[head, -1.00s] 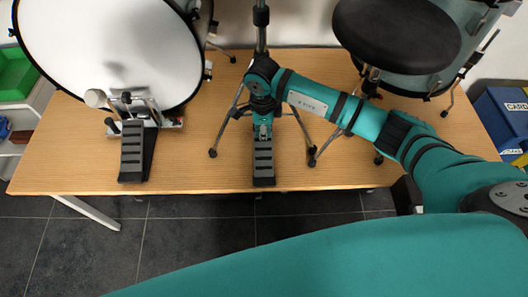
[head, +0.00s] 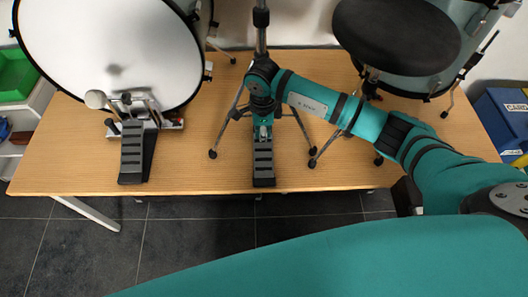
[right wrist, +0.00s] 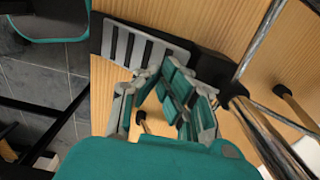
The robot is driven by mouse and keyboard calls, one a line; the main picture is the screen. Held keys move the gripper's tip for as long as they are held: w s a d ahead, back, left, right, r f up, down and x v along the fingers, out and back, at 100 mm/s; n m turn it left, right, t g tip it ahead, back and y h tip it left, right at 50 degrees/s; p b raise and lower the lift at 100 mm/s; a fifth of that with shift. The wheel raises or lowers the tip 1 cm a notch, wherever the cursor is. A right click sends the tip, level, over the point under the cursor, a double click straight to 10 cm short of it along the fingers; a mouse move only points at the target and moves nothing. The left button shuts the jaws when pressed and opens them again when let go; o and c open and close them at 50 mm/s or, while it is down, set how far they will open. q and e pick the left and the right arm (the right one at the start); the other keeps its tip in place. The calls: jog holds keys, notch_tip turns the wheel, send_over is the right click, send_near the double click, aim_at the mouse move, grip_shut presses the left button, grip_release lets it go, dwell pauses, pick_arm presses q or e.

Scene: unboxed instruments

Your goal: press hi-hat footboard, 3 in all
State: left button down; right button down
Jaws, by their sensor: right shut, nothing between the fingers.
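The hi-hat footboard (head: 263,168) is a dark ribbed pedal at the foot of the hi-hat stand (head: 261,20), in the middle of the head view near the table's front edge. My right gripper (head: 264,133) is shut and empty at the footboard's upper end, its fingers pointing down. In the right wrist view the gripper fingers (right wrist: 157,75) overlap the side of the footboard (right wrist: 125,45). I cannot tell whether they touch it. My left gripper is not in view.
A bass drum (head: 110,50) with its own pedal (head: 133,155) stands at left. A black stool seat (head: 397,36) and a teal drum (head: 420,82) are at right. Stand legs spread close around my gripper. The wooden table (head: 200,175) is bare between the two pedals.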

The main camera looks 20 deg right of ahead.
aim_at(263, 143)
notch_tip(263, 143, down, 5)
jog(key=b, duration=0.4)
jog(key=shift+s, duration=0.1)
jog(key=shift+r, duration=0.2)
jog(key=shift+r+p, duration=1.5)
jog(key=shift+r, duration=0.7)
notch_tip(263, 143, down, 5)
jog(key=b, duration=0.4)
jog(key=shift+r, duration=0.15)
jog(key=shift+r+p, duration=0.45)
jog(key=shift+r, duration=0.25)
jog(key=shift+r+p, duration=0.9)
jog(key=shift+r, duration=0.75)
